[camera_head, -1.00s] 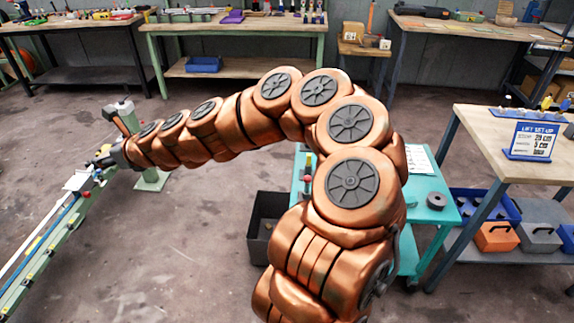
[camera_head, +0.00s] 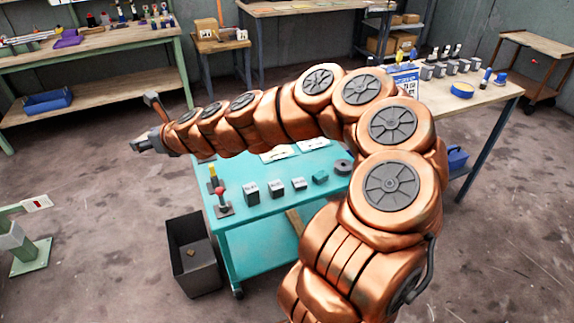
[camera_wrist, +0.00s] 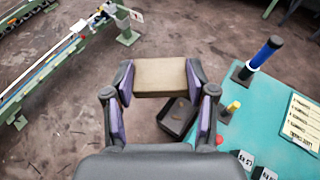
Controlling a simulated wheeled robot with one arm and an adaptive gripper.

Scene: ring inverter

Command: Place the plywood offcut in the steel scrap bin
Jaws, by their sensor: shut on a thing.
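My gripper (camera_wrist: 160,80) is shut on the plywood offcut (camera_wrist: 159,68), a flat tan block held crosswise between the two fingertips in the wrist view. In the head view my gripper (camera_head: 146,143) is at the left, held up in the air; the offcut cannot be made out there. The steel scrap bin (camera_head: 197,281) is a dark grey open box on the floor left of the teal cart, with a small brown thing inside. In the wrist view the bin (camera_wrist: 171,130) shows below and beyond the offcut, partly hidden by it and the right finger.
The teal cart (camera_head: 262,247) stands against the bin's right side, with blocks, a red-knobbed fixture (camera_head: 221,200) and papers on top. A green stand (camera_head: 30,255) is at the left. Wooden benches (camera_head: 100,45) line the back. Floor left of the bin is clear.

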